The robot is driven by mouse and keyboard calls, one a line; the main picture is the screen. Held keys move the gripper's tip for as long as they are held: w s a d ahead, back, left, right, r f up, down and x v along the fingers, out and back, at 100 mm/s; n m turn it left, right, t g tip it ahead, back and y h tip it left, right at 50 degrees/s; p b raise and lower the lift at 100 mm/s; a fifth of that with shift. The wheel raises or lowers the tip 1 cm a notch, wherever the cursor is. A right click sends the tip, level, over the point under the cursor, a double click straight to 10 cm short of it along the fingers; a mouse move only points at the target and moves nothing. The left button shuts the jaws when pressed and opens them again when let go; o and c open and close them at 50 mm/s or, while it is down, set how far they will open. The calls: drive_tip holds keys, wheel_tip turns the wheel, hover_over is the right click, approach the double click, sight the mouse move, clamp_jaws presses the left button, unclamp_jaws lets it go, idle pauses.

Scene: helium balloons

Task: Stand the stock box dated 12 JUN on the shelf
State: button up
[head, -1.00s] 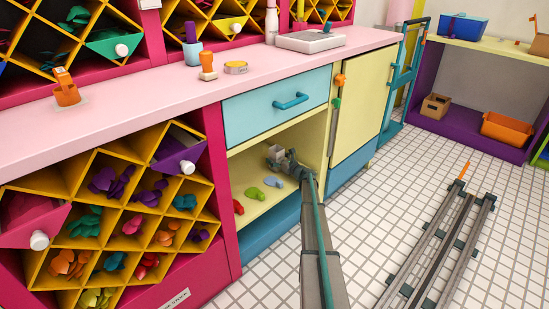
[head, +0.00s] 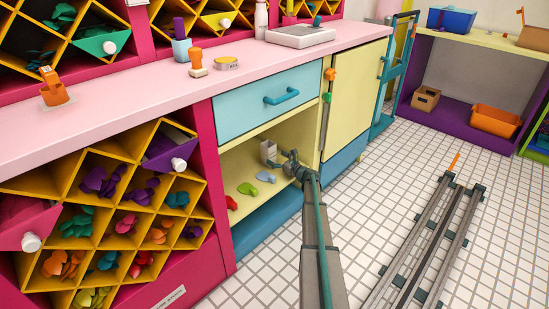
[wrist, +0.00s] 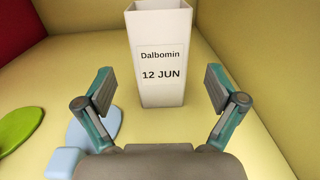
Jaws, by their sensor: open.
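The white stock box (wrist: 161,60) reads "Dalbomin" and "12 JUN" in the wrist view. It stands upright on the yellow shelf (wrist: 235,130) inside the low cabinet, label facing my gripper. The box (head: 268,152) also shows in the head view, at the back of the shelf (head: 240,165). My gripper (wrist: 160,90) is open, with one finger to each side of the box's lower part in the picture and gaps on both sides. In the head view my gripper (head: 289,163) is just right of the box, at the cabinet opening.
Red (head: 232,203), green (head: 248,189) and light-blue (head: 266,177) pieces lie on the shelf left of my gripper. The blue drawer (head: 255,105) is above the opening and a yellow door (head: 356,95) stands to the right. Bare shelf shows right of the box in the wrist view.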

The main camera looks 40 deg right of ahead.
drive_tip(key=shift+s+d+p, duration=0.15)
drive_tip(key=shift+s+d, duration=0.15)
drive_tip(key=shift+s, duration=1.3)
drive_tip(key=shift+s+d+p, duration=0.15)
drive_tip(key=shift+s+d, duration=0.2)
drive_tip(key=shift+s, duration=1.25)
drive_tip(key=shift+s+d+p, duration=0.15)
drive_tip(key=shift+s+d, duration=0.15)
drive_tip(key=shift+s, duration=1.3)
drive_tip(key=shift+a, duration=0.1)
